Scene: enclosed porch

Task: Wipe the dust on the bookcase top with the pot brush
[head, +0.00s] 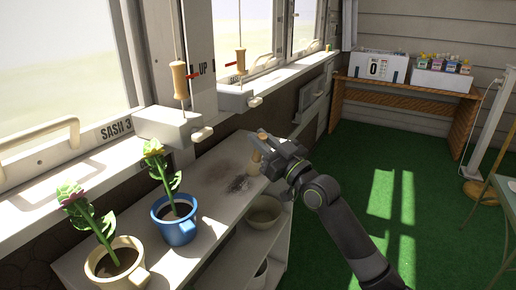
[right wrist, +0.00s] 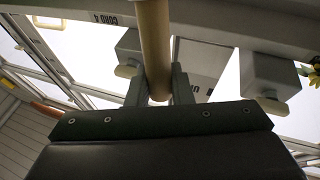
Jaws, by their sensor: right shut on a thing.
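The bookcase top (head: 210,182) is a pale shelf under the windows. A dark dust patch (head: 240,184) lies on it, with fainter smudges around it. My right gripper (head: 262,158) is over the right part of the bookcase top, just beyond the dust patch. It is shut on a pale wooden handle, the pot brush (head: 255,160). The handle also shows between the fingers in the right wrist view (right wrist: 154,45). The brush's lower end is near the surface; I cannot tell whether it touches. My left gripper is not in view.
A blue pot (head: 174,230) and a cream pot (head: 112,272) with plants stand at the near left of the top. Window sill boxes with wooden-handled cords (head: 180,80) stand behind. Green floor lies open to the right.

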